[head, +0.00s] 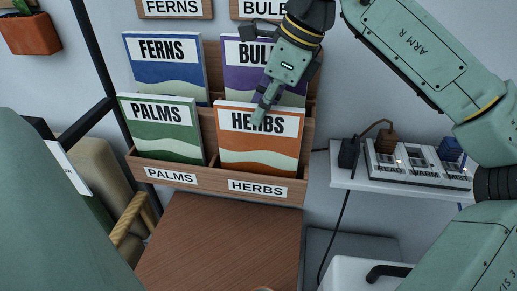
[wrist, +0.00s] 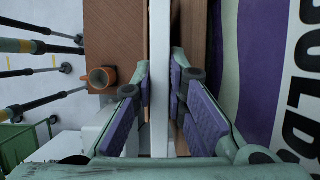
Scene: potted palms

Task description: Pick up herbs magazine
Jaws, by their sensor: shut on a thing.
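The herbs magazine (head: 258,145), orange with a white title band, stands in the lower right pocket of the wooden rack, its bottom behind the front lip labelled HERBS. My gripper (head: 264,112) is at its top edge, covering part of the title. In the wrist view my gripper (wrist: 160,95) has its purple pads on both sides of the magazine's thin pale edge (wrist: 159,45), shut on it. The magazine looks upright, leaning slightly back.
The palms magazine (head: 160,130) stands close on the left. The ferns magazine (head: 166,68) and purple bulbs magazine (head: 240,70) stand behind, bulbs close to my gripper. A white shelf (head: 385,179) with a power strip is at right. The wrist view shows a brown mug (wrist: 101,78).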

